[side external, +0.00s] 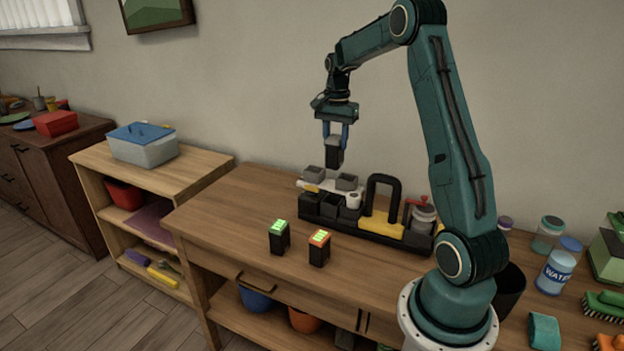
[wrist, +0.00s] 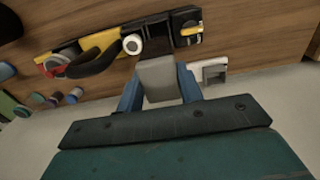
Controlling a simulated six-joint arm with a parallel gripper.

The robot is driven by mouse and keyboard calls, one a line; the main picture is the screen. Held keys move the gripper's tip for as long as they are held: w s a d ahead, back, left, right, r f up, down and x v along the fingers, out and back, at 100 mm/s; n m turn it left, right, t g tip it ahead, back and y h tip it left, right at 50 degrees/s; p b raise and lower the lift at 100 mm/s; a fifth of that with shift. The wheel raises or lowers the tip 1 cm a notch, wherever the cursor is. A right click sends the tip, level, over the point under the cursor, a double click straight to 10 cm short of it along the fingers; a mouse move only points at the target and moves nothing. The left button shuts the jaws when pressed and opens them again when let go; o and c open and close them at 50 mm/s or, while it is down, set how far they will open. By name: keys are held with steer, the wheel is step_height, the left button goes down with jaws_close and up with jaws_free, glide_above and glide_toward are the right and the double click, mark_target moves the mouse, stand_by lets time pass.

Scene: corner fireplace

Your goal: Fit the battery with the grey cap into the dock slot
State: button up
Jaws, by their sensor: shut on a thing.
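The battery with the grey cap (side external: 334,153) has a dark body and hangs upright from my gripper (side external: 336,132), above the dock. In the wrist view its grey cap (wrist: 160,78) sits between the two blue fingers of my gripper (wrist: 160,85), which are shut on it. The black dock (side external: 328,208) lies along the back of the table, below the battery and apart from it. Part of it shows beyond the cap in the wrist view (wrist: 186,22). I cannot tell which opening the battery is over.
A battery with a green top (side external: 279,237) and one with an orange top (side external: 319,247) stand in front of the dock. Grey blocks (side external: 346,182) sit around a white piece at the dock. A black handle (side external: 383,195) rises beside them. The table's left part is clear.

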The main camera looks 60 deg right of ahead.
steer(key=shift+r, duration=1.95)
steer(key=shift+d, duration=0.1)
steer(key=shift+w+d+m, duration=0.4)
steer(key=shift+d+m, duration=0.3)
steer(key=shift+d, duration=0.1)
steer(key=w+d+f+m, duration=0.1)
steer(key=d+m, duration=1.4)
steer(key=m, duration=0.1)
steer(key=shift+d+f+m, duration=0.15)
steer(key=shift+d+m, duration=0.15)
steer(key=shift+d, duration=0.05)
steer(key=shift+w, duration=0.1)
step_height(320, 180, down, 16)
